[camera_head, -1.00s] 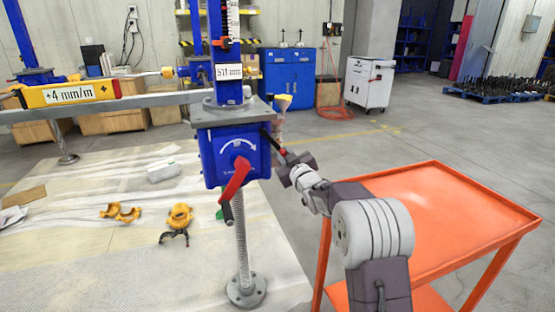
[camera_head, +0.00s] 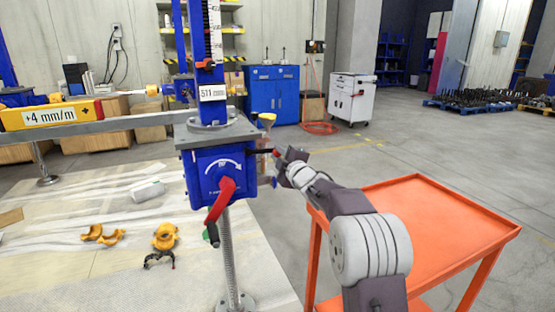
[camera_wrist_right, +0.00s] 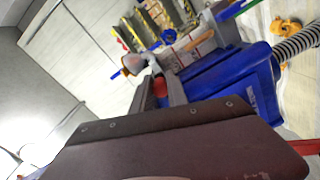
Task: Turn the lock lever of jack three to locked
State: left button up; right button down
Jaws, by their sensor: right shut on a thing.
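The jack (camera_head: 212,172) stands left of centre in the head view, with a blue gearbox, a red crank and a 511 mm tag. I cannot read a jack number on it. A short dark lever (camera_head: 262,151) sticks out roughly level from the gearbox's right side. My right gripper (camera_head: 278,154) is at its outer end, shut on it. In the right wrist view the fingers (camera_wrist_right: 160,90) close around a red tip, partly hidden by the gripper body. My left gripper is not in view.
An orange cart (camera_head: 440,220) stands to the right, under my right arm. A yellow cup-like part (camera_head: 267,119) sits just above the lever. A beam with a +4 mm/m level (camera_head: 50,115) runs left. Yellow clamps (camera_head: 165,236) lie on the floor mat.

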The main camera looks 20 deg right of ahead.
jog(key=shift+r+n, duration=0.3)
jog(key=shift+r, duration=0.3)
jog(key=c, duration=1.3)
grip_release()
jog(key=shift+s+f, duration=0.1)
jog(key=shift+f, duration=0.05)
jog(key=s, duration=0.9)
jog(key=shift+d, duration=0.1)
